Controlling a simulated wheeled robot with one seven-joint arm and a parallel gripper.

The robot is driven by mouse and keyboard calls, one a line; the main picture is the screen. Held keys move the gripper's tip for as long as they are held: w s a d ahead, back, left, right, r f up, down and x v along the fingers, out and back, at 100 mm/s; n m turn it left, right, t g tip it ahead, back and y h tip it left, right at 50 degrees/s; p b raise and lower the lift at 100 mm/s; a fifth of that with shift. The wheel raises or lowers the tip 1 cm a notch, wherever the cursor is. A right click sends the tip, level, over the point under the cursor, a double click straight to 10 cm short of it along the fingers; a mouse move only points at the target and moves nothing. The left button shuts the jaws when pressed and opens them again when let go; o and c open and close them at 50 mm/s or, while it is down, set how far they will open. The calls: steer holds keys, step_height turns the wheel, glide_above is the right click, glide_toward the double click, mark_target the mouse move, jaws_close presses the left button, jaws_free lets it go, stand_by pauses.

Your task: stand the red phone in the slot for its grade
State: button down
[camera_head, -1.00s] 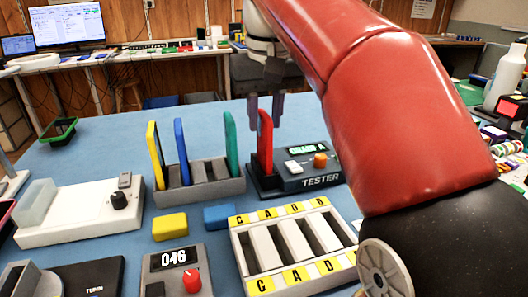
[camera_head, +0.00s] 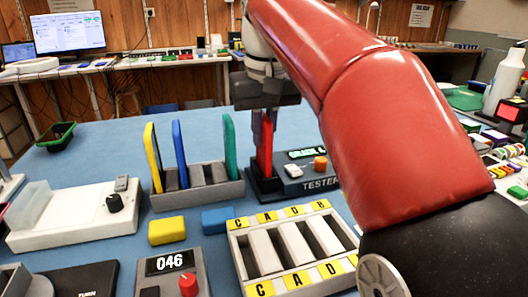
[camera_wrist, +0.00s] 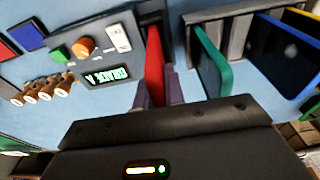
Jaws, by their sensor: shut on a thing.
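The red phone (camera_head: 266,152) stands upright in the slot of the tester (camera_head: 310,184). It also shows in the wrist view (camera_wrist: 154,58). The tester's green display (camera_wrist: 118,76) reads GRADE A in the wrist view. My gripper (camera_head: 264,122) points down from above, its fingers shut on the upper part of the red phone; the fingers also show in the wrist view (camera_wrist: 159,95). The grade rack (camera_head: 244,250) is at the front, with yellow labels reading C, A, D, B along its far edge. Its visible slots look empty; its right end is partly hidden behind my arm.
A grey rack (camera_head: 222,191) left of the tester holds a yellow phone (camera_head: 153,160), a blue phone (camera_head: 180,155) and a green phone (camera_head: 229,145) upright. Yellow (camera_head: 166,230) and blue (camera_head: 217,218) blocks lie between the racks. A box reading 046 (camera_head: 172,280) stands at the front.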

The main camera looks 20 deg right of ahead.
mark_target(264, 115)
steer(key=shift+r+p, duration=1.2)
steer(key=shift+r, duration=1.1)
